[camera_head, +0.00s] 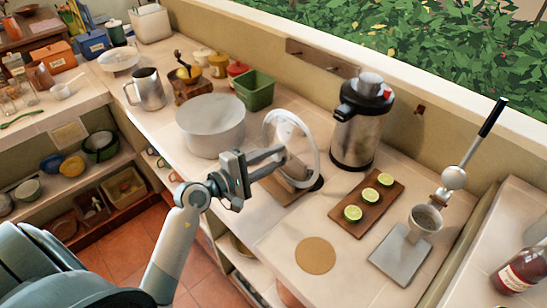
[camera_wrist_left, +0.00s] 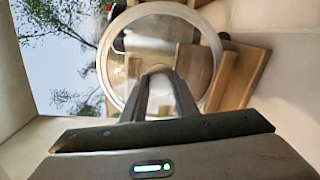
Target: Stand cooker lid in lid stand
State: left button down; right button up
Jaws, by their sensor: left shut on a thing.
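The cooker lid (camera_head: 302,140) is a round clear glass disc with a pale rim. It is tipped up on edge, and it fills the upper middle of the left wrist view (camera_wrist_left: 150,42). My left gripper (camera_head: 282,160) is shut on the lid near its middle; the fingers also show in the wrist view (camera_wrist_left: 160,84). The wooden lid stand (camera_head: 278,190) is on the counter below and behind the lid, partly hidden by the lid and gripper. It also shows in the wrist view (camera_wrist_left: 243,80). I cannot tell whether the rim touches the stand. My right gripper is out of view.
A pale round pot (camera_head: 210,130) stands left of the lid, with a green bin (camera_head: 256,92) behind. A steel flask (camera_head: 358,130) stands close to the lid's right. A board with lime halves (camera_head: 350,222), a round mat (camera_head: 315,255) and a lever press (camera_head: 425,218) occupy the right.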

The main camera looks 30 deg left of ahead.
pick_arm(q)
jog(key=c, duration=1.4)
grip_release()
jog(key=shift+c, duration=0.2)
jog(key=shift+o, duration=0.7)
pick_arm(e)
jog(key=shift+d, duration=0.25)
pick_arm(q)
jog(key=shift+s+f, duration=0.1)
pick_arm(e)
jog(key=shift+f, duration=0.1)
pick_arm(q)
jog(key=shift+s+a+b, duration=0.3)
jog(key=shift+s+b, duration=0.05)
jog(key=shift+s, duration=0.15)
jog(key=b+v, duration=0.6)
jog(key=v, duration=1)
jog(key=shift+b, duration=0.3)
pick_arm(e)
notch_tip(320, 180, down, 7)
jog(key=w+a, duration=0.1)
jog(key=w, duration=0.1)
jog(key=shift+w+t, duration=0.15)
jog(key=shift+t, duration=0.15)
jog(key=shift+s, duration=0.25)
